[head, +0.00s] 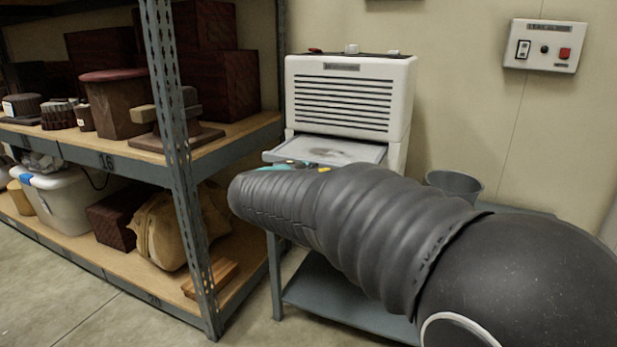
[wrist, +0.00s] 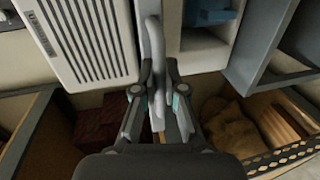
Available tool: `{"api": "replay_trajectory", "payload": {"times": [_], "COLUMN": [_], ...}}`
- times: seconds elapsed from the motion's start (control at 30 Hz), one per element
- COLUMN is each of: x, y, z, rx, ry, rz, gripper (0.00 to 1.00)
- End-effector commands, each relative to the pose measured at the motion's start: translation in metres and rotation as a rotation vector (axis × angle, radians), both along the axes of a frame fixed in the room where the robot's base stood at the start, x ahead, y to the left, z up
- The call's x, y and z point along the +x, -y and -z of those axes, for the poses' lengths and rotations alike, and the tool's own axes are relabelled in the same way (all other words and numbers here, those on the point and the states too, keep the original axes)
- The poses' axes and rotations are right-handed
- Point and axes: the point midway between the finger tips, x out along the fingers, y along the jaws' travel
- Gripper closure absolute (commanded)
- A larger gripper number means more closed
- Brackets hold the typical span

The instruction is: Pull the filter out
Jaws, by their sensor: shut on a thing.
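The filter (head: 335,152) is a flat, pale panel with a dusty grey patch and a grey frame. In the head view it sticks out, lying flat, from a slot under the louvres of the white unit (head: 345,98). In the wrist view a grey bar handle (wrist: 153,38) runs down between the fingers of my gripper (wrist: 158,80), which is shut on it. The unit's louvred front (wrist: 85,40) is left of the handle there. In the head view my arm hides most of my gripper and the handle. How much of the filter is still inside the slot is hidden.
A metal shelf rack (head: 180,170) with boxes stands close on the left. The unit is on a grey stand (head: 345,295). A dark grey bin (head: 455,185) is right of it, partly behind my arm. A switch box (head: 543,46) is on the wall.

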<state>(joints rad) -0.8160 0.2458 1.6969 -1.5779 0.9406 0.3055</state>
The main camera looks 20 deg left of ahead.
Motion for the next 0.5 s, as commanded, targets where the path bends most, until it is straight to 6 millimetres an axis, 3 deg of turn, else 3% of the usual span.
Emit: {"api": "replay_trajectory", "payload": {"times": [0.4, 0.5], "x": [0.0048, 0.0050], "y": [0.0017, 0.0023], "z": [0.0007, 0.0006], "rx": [0.000, 0.000], "ry": [-0.001, -0.001], "rz": [-0.001, 0.001], "gripper": [1.00, 0.70]}}
